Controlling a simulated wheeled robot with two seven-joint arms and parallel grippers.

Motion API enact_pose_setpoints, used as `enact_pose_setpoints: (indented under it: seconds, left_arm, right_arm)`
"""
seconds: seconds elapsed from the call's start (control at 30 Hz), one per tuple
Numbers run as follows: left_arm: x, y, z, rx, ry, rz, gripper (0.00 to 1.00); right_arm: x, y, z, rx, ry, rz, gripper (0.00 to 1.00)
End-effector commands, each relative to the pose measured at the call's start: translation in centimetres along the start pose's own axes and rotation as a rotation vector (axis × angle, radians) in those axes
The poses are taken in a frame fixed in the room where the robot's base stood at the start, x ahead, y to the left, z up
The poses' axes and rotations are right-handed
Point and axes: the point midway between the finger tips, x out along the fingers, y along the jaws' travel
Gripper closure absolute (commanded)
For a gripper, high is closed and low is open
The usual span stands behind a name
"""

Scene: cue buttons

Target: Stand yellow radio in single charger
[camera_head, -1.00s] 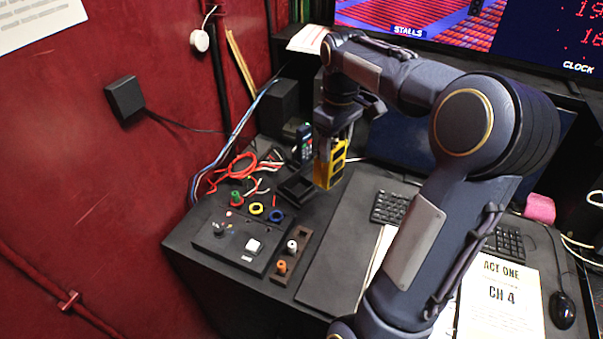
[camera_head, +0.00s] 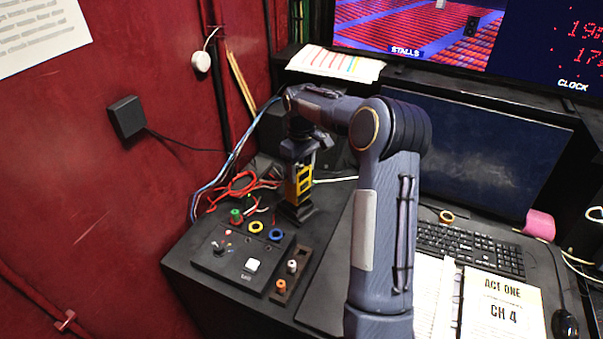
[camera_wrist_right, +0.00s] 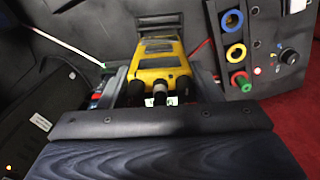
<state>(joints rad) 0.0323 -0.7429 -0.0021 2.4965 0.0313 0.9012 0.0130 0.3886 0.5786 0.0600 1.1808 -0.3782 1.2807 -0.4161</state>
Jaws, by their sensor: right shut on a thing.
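The yellow radio (camera_head: 298,185) is upright in my right gripper (camera_head: 300,163), which is shut on its upper part. The radio is directly above the dark single charger (camera_head: 296,212); I cannot tell whether its lower end is inside the charger or just over it. In the right wrist view the yellow radio (camera_wrist_right: 160,68) shows its face and dark top knobs between the fingers. My left gripper is not in view.
A black control panel (camera_head: 228,262) with green, yellow and blue rings is in front of the charger. A small tray with orange and white pegs (camera_head: 282,286) is beside it. Red cables (camera_head: 238,186) lie behind left. A keyboard (camera_head: 470,250) and papers are at right.

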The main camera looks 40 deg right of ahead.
Motion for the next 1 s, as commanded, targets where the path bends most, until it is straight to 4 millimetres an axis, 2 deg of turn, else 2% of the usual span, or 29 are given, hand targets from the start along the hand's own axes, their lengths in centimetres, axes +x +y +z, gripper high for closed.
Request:
enact_pose_setpoints:
  seconds: [0.03, 0.13, 0.87, 0.9, 1.0]
  left_arm:
    - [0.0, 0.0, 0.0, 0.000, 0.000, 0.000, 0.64]
    - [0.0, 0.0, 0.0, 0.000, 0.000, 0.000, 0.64]
    - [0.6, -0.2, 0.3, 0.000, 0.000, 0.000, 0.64]
    - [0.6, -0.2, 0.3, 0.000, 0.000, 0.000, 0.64]
    - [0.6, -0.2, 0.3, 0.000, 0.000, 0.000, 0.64]
  right_arm:
    - [0.9, 0.0, 0.1, 0.001, -0.003, -0.001, 0.83]
    - [1.8, 0.0, 0.1, 0.001, 0.000, -0.001, 0.83]
    - [2.9, 0.0, 0.1, 0.000, 0.002, 0.001, 0.83]
    - [3.0, 0.0, 0.1, 0.000, 0.000, 0.000, 0.38]
    - [3.0, 0.0, 0.1, 0.001, 0.000, 0.000, 0.25]
